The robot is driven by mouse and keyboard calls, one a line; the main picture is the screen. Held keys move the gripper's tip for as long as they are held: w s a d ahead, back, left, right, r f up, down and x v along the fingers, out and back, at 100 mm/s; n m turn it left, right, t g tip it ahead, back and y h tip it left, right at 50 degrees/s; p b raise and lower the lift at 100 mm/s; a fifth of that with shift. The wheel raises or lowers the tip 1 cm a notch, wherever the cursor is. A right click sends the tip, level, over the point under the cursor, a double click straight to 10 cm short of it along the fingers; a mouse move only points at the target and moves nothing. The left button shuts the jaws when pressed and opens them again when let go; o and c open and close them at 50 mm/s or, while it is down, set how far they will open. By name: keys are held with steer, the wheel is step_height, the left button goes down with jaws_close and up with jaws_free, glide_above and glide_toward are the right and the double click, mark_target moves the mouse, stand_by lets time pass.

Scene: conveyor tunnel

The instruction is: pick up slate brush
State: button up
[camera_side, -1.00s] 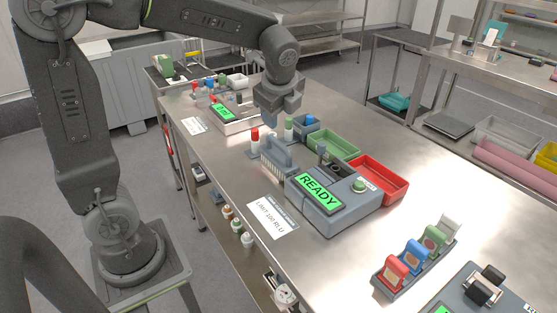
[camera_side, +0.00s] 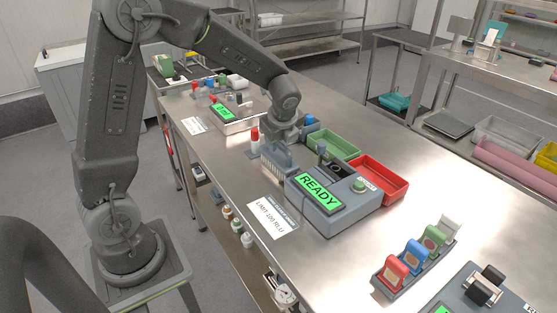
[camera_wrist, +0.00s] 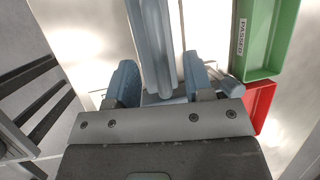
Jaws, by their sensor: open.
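The slate brush (camera_side: 277,160) stands on the steel table beside the READY device, its pale bristles showing in the side view. In the wrist view its long grey-blue handle (camera_wrist: 152,40) runs up between my two fingers. My gripper (camera_side: 284,142) is down over the brush in the side view and hides its upper part. In the wrist view my gripper (camera_wrist: 160,82) is open, with one finger on each side of the brush and visible gaps.
The grey READY device (camera_side: 325,205) stands right of the brush. A green tray (camera_side: 345,148) and a red tray (camera_side: 398,188) lie behind it. A red-capped bottle (camera_side: 255,138) stands close on the left. A white label card (camera_side: 270,218) lies in front.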

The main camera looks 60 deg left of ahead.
mark_target(280, 143)
steer(key=shift+x, duration=1.5)
steer(key=shift+d, duration=0.1)
steer(key=shift+c, duration=0.2)
jaws_close()
